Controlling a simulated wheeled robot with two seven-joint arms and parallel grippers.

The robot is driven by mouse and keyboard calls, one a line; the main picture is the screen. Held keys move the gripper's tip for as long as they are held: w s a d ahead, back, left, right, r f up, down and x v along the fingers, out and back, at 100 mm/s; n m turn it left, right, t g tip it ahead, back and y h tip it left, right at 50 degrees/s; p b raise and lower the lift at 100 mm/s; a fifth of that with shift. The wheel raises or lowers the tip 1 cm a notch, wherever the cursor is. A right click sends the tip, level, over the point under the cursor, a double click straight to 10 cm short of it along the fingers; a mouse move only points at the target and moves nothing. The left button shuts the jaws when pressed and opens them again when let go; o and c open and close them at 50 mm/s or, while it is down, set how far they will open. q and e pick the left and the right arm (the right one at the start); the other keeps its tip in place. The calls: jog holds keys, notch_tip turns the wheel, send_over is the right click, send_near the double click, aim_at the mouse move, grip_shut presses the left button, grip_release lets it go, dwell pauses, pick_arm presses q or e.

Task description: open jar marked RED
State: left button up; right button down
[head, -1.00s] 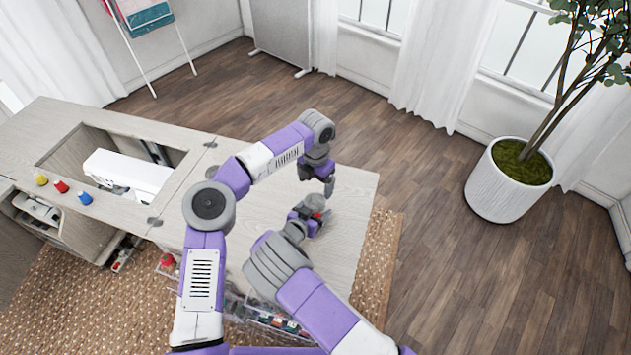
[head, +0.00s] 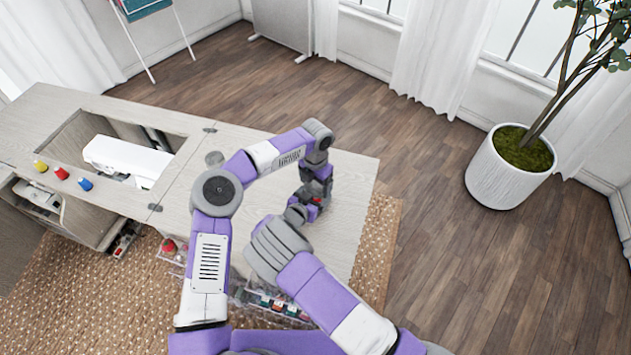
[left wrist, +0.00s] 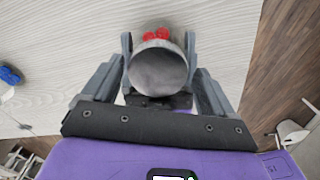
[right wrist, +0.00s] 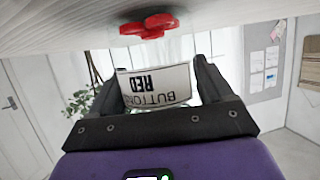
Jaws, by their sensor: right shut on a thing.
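The jar is labelled BUTTONS RED (right wrist: 158,86). It is clear, with red buttons (right wrist: 147,26) inside, near the pale tabletop. My right gripper (right wrist: 160,75) is shut on its labelled side. In the left wrist view the jar's round grey lid (left wrist: 158,72) lies between the fingers of my left gripper (left wrist: 158,42), with red buttons showing past its edge. The left fingers stand open on both sides of the lid, very close to it. In the head view my left gripper (head: 317,190) is right above my right gripper (head: 298,213) and they mostly hide the jar.
The cabinet top (head: 345,205) is bare around the grippers. A white sewing machine (head: 125,160) sits in the opening at left, with yellow, red and blue spools (head: 61,173) beside it. A clear bin of small items (head: 275,302) is at the front edge.

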pick_arm(q)
jog(key=c, duration=1)
jog(key=shift+o, duration=0.2)
jog(key=n, duration=0.5)
jog(key=shift+n, duration=0.4)
jog(key=n, duration=0.4)
jog(key=o, duration=1.2)
jog(key=shift+w, duration=0.1)
jog(key=shift+c, duration=0.2)
